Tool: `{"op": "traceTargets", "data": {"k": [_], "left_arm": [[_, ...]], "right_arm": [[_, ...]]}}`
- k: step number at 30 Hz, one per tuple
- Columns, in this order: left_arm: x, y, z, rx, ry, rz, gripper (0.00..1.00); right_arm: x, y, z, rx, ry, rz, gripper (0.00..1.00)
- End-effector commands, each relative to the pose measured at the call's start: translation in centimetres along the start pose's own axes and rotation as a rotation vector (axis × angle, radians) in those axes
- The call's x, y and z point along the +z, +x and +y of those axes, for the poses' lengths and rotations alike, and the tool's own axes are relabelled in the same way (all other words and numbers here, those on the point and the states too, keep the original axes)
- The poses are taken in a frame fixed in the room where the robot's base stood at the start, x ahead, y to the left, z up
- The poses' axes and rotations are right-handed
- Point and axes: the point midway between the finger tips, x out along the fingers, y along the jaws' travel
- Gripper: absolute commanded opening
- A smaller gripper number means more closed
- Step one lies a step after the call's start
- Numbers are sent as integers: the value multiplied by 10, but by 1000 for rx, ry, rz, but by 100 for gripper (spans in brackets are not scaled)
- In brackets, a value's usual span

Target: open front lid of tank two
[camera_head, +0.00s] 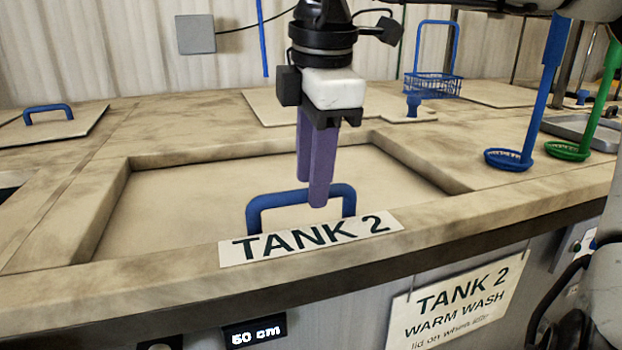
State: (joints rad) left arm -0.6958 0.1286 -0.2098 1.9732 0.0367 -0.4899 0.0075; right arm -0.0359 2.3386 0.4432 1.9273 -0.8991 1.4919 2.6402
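The front lid of tank two (190,195) is a flat beige panel lying level inside a raised frame, with no visible gap at its edges. Its blue bar handle (262,206) stands up near the front edge, just behind the "TANK 2" label (310,237). My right gripper (311,193) points down over the handle. Its two purple fingers are apart, one nearer and one farther, and the near one hides part of the handle's bar. I cannot tell whether they touch the bar. My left gripper is not in view.
Another lid with a blue handle (48,112) lies at the far left. Behind are a blue wire basket (433,86) and more flat panels. At right stand a blue ladle-like strainer (508,159) and a green one (567,150). A "WARM WASH" sign (458,305) hangs on the front.

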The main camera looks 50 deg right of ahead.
Motion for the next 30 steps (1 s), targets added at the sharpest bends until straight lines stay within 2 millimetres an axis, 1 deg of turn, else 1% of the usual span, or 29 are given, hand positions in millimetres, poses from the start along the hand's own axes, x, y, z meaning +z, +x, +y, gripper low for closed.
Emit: {"op": "traceTargets", "data": {"k": [1, 4, 8, 12, 17, 18, 26, 30], "left_arm": [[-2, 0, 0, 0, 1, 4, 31], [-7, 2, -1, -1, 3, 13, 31], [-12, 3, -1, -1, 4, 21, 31], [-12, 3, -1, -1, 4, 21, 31], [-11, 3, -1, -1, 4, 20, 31], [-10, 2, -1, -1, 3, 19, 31], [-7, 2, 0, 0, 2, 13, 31], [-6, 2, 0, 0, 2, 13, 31]], "right_arm": [[0, 5, 0, -2, -1, -1, 35], [0, 10, 0, 0, -1, 0, 35], [0, 11, 0, 0, -1, 0, 35], [0, 11, 0, 0, -1, 0, 35], [0, 10, 0, 0, 0, 0, 8], [0, 10, 0, 0, -1, 0, 1], [1, 10, 1, 1, 2, -1, 0], [9, 12, 8, 1, 19, -3, 0]]}}
